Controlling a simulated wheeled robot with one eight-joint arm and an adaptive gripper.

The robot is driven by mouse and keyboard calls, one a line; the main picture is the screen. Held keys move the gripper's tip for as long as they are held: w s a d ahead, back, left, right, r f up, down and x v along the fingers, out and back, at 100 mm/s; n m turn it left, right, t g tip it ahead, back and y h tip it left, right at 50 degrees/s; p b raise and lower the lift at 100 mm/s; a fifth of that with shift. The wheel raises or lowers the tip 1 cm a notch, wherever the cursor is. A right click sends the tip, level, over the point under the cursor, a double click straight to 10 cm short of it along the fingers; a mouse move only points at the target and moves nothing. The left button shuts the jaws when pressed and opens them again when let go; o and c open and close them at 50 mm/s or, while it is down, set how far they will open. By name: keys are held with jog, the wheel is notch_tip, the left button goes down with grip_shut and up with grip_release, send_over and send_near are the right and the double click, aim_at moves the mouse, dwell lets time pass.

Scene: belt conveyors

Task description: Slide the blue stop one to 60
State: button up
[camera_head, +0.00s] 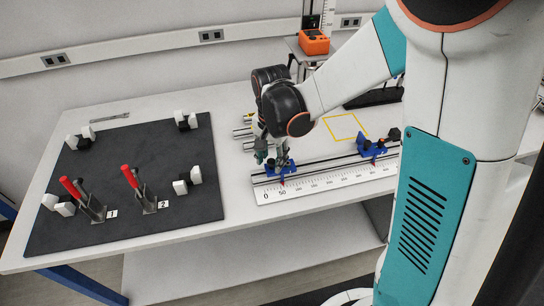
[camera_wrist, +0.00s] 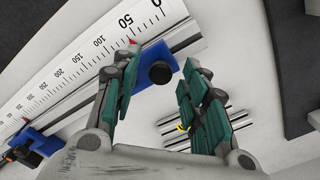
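One blue stop (camera_head: 280,167) sits on the rail near the 0 end of the white ruler (camera_head: 325,184). In the wrist view this blue stop (camera_wrist: 156,55) has a black knob (camera_wrist: 160,72), and its red pointer is close to the 50 label; the exact reading is unclear. A second blue stop (camera_head: 370,147) is farther right along the rail and shows at lower left in the wrist view (camera_wrist: 38,141). My gripper (camera_head: 266,159) is at the near-0 stop. In the wrist view its fingers (camera_wrist: 160,67) are apart, with the knob beyond and between them; contact cannot be told.
A dark board (camera_head: 125,180) with red-handled clamps and white blocks lies on the left. Short metal rods (camera_head: 243,133) lie behind my gripper. A yellow outlined square (camera_head: 345,127) is behind the rail. An orange device (camera_head: 314,42) stands at the back.

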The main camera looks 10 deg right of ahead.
aim_at(271, 161)
notch_tip(271, 161, up, 12)
dwell(0.8)
jog(key=s+d+r+n+t, duration=0.1)
jog(key=s+d+n+t, duration=0.1)
jog(key=s, duration=0.3)
jog(key=s+d+r+n+t, duration=0.1)
jog(key=s+d+n+t, duration=0.1)
jog(key=s+n, duration=0.2)
jog(key=s+d+r+n+t+b, duration=0.1)
jog(key=s+d+n+t, duration=0.1)
jog(key=s, duration=0.4)
jog(key=shift+s+d+r+n+t, duration=0.2)
jog(key=shift+d+n+t, duration=0.1)
jog(key=shift+n+t, duration=0.25)
